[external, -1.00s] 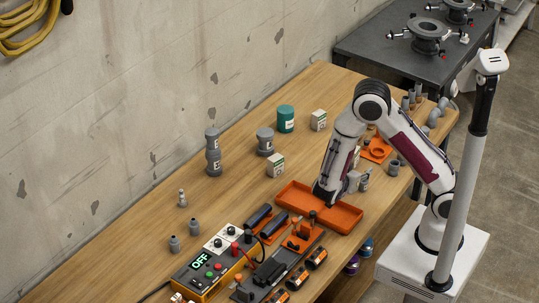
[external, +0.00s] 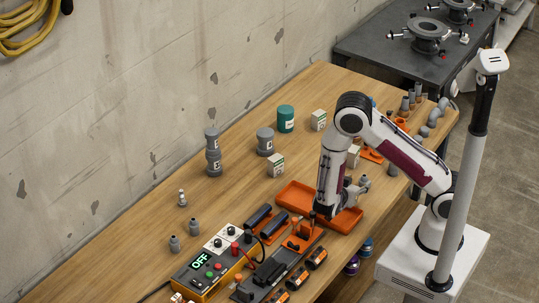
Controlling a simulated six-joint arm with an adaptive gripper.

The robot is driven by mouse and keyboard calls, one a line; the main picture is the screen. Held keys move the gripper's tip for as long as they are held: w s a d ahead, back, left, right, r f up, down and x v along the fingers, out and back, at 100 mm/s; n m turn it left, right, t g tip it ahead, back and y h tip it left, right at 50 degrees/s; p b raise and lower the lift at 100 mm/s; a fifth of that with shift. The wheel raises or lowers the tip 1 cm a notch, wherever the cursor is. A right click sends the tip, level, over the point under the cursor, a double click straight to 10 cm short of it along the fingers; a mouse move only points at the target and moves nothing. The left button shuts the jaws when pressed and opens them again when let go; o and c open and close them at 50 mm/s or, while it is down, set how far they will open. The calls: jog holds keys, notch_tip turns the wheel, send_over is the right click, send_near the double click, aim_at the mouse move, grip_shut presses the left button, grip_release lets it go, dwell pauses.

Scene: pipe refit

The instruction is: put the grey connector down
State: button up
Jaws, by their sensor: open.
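My gripper (external: 322,213) points down at the near left part of the orange tray (external: 293,192), close to the orange clamp fixture (external: 303,236). Its fingertips are small and dark here; its jaws are open. I cannot make out a grey connector between or directly under them. Several small grey fittings are in view, and I cannot tell which is the grey connector: two stand left of the power box, a nearer one (external: 174,243) and a farther one (external: 194,226). More grey pipe pieces (external: 436,117) lie at the table's far right end.
The yellow power box (external: 206,266) reads OFF, with cables beside it. Dark blue cylinders (external: 272,226) lie left of the gripper. Grey flanged pieces (external: 213,153), a teal can (external: 286,119) and white boxes (external: 276,165) stand behind. The table's left middle is mostly clear.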

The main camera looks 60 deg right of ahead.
aim_at(363, 178)
jog(key=shift+x, duration=1.05)
jog(key=shift+d, duration=0.1)
jog(key=shift+x, duration=2.55)
jog(key=shift+r, duration=0.1)
jog(key=shift+c, duration=0.4)
grip_shut()
jog(key=shift+r, duration=0.1)
jog(key=shift+r, duration=4.85)
